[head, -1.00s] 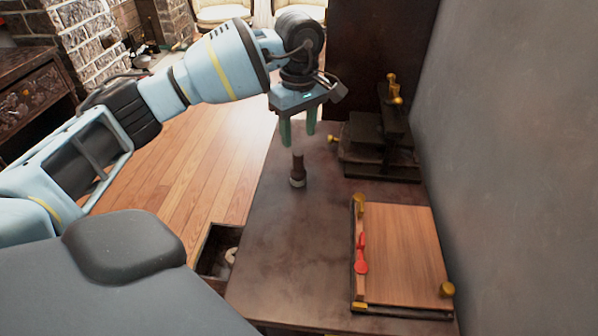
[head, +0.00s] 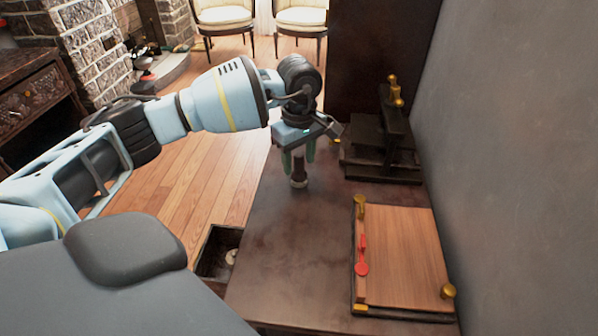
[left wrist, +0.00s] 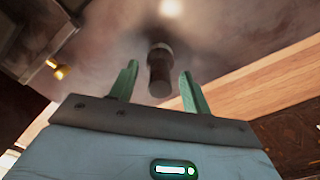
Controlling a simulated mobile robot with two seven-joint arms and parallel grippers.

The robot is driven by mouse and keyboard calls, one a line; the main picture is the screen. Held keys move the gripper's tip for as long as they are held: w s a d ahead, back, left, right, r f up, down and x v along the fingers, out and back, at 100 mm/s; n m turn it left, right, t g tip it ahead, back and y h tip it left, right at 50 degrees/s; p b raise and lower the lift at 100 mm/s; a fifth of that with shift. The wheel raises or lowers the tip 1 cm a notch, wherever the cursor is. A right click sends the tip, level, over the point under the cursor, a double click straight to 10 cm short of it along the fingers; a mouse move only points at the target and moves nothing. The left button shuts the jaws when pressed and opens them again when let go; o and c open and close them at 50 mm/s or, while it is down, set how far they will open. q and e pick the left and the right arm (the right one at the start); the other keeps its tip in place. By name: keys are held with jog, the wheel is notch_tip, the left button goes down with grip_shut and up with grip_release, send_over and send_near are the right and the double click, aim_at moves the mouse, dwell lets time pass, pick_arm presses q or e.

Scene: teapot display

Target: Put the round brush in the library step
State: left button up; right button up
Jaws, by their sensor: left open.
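The round brush (head: 299,178), a small upright dark cylinder with a pale band at its base, stands on the dark table (head: 285,250). My left gripper (head: 298,160) is open, pointing down at the brush's top, its green fingers on either side in the head view. In the left wrist view the brush (left wrist: 159,76) shows between the two open fingers (left wrist: 159,68), with a gap on each side. An open dark wooden box (head: 210,265) at the table's left edge holds a small pale object; I cannot tell whether it is the library step. My right gripper is not in view.
A wooden board (head: 405,255) with brass knobs and a red piece lies at the front right. A dark stepped stand with brass fittings (head: 385,150) is behind it, near the grey wall (head: 510,170). The table's middle is clear.

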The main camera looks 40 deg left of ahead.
pick_arm(q)
grip_shut()
jog(key=shift+r, duration=0.1)
jog(key=shift+r, duration=0.55)
notch_tip(320, 180, up, 2)
jog(key=shift+r, duration=0.2)
jog(key=s+d, duration=0.3)
jog(key=s, duration=0.4)
jog(key=s+d+r, duration=0.1)
jog(key=s+d, duration=0.1)
jog(key=s, duration=0.6)
jog(key=shift+d+r, duration=0.15)
jog(key=shift+d, duration=0.25)
